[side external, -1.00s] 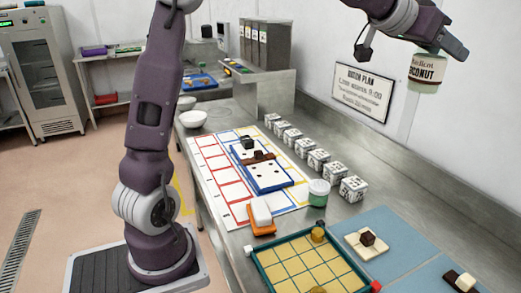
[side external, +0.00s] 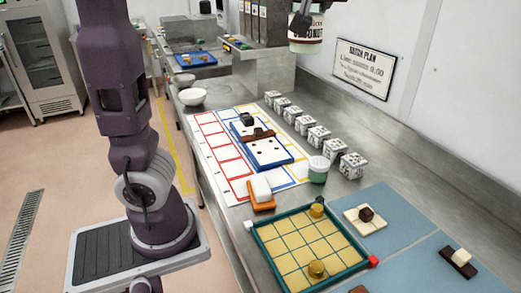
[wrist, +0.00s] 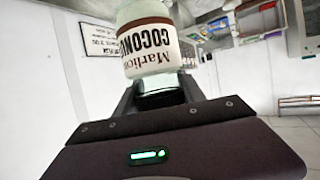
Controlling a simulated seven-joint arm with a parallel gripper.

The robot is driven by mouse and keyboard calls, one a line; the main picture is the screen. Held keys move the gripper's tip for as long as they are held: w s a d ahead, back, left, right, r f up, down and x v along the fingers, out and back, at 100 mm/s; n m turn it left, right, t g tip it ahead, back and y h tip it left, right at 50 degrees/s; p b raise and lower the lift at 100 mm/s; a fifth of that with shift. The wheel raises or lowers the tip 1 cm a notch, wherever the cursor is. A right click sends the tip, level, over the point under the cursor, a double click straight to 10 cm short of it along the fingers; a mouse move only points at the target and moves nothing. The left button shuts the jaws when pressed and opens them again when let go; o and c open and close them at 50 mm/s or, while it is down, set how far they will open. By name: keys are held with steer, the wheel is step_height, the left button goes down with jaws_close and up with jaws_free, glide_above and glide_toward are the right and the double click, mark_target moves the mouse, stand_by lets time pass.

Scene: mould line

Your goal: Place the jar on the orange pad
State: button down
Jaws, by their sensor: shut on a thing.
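A jar labelled "coconut" (side external: 305,38) is held high above the far part of the bench in the side view, near the back wall. It also shows in the wrist view (wrist: 150,45), clear-sided with a cream label. My gripper (side external: 300,17) is shut on this jar; its fingers also show in the wrist view (wrist: 160,95). The jar's top is partly hidden by the gripper in the side view.
A small green jar with a white lid (side external: 318,172) stands by several patterned cubes (side external: 319,136). A teal-rimmed grid tray (side external: 336,225) is in front. A blue-edged white board (side external: 262,150) lies on a printed sheet. Blue mats (side external: 400,225) are at right.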

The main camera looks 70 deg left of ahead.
steer(key=s+a+r+n+g+y, duration=0.25)
steer(key=s+a+n+g, duration=0.2)
steer(key=s, duration=0.35)
steer(key=shift+m+h, duration=0.25)
steer(key=shift+h, duration=0.2)
steer(key=f, duration=3.5)
steer(key=shift+w+a+f, duration=0.1)
steer(key=shift+a+f, duration=0.1)
steer(key=shift+f, duration=0.1)
steer(key=c, duration=0.7)
jaws_free()
